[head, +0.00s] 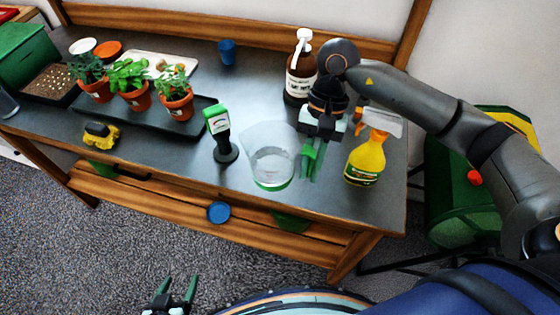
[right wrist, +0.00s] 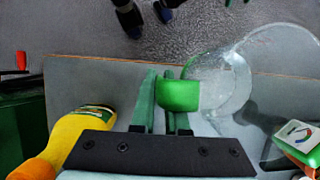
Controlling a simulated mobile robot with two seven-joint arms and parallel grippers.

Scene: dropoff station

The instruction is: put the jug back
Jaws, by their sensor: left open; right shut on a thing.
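The clear jug (head: 272,150) is at the front of the dark tabletop, right of centre in the head view. My right gripper (head: 311,164) comes down at its right side and is shut on its green handle. In the right wrist view the handle (right wrist: 178,95) shows at the green fingers (right wrist: 168,78), with the clear jug body (right wrist: 238,85) to the right. I cannot tell whether the jug's base touches the tabletop. My left gripper (head: 178,281) is open and empty, low in the head view, in front of the table and over the carpet.
A green-topped meter (head: 220,135) stands just left of the jug, and a yellow spray bottle (head: 367,163) to the right. A brown pump bottle (head: 301,75) stands behind. Potted plants on a black tray (head: 190,128) fill the left. The table's front edge is close.

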